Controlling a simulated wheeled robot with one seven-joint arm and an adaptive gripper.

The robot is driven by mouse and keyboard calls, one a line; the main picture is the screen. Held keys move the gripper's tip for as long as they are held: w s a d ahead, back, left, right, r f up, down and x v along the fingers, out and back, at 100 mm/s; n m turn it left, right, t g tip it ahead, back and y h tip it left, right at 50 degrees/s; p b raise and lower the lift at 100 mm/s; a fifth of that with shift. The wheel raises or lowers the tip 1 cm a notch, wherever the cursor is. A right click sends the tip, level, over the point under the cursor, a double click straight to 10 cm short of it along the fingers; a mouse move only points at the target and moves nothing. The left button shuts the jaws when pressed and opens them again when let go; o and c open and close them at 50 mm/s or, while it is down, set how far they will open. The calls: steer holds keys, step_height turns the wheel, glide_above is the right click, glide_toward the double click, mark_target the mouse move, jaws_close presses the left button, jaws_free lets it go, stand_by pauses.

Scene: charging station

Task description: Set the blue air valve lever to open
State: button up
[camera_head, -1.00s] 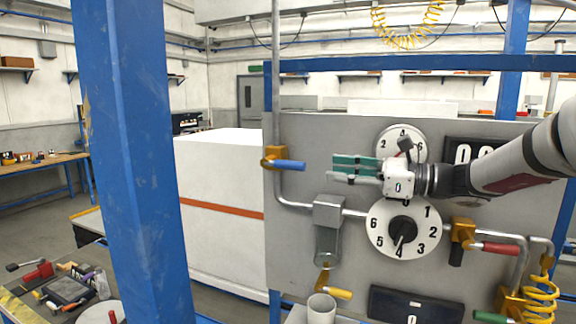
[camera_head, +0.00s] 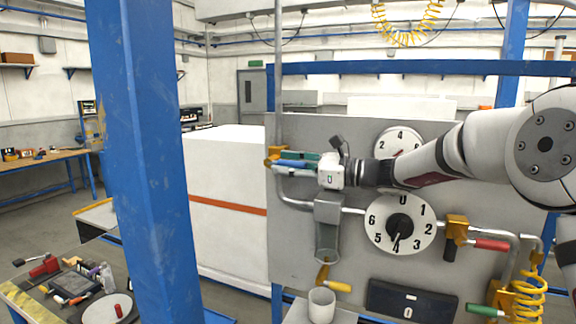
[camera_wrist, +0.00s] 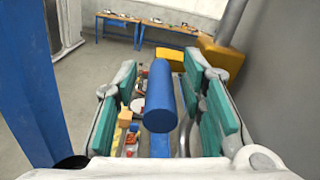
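The blue valve lever (camera_head: 292,164) sticks out to the right from its yellow valve body (camera_head: 273,155), roughly level and across the vertical pipe at the panel's left edge. In the wrist view the blue lever (camera_wrist: 160,98) lies between the teal finger pads, with a gap on each side. My gripper (camera_head: 305,160) is open around the lever and partly covers it in the head view. The yellow valve body (camera_wrist: 225,58) also shows beyond the fingers, at upper right in the wrist view.
The grey panel (camera_head: 295,250) carries a large dial (camera_head: 378,238), a red lever (camera_head: 490,244), a yellow lever (camera_head: 338,286) and a green lever (camera_head: 485,310). A glass-bowl filter (camera_head: 328,235) hangs just below my gripper. A blue post (camera_head: 150,180) stands at left.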

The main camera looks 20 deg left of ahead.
jaws_close()
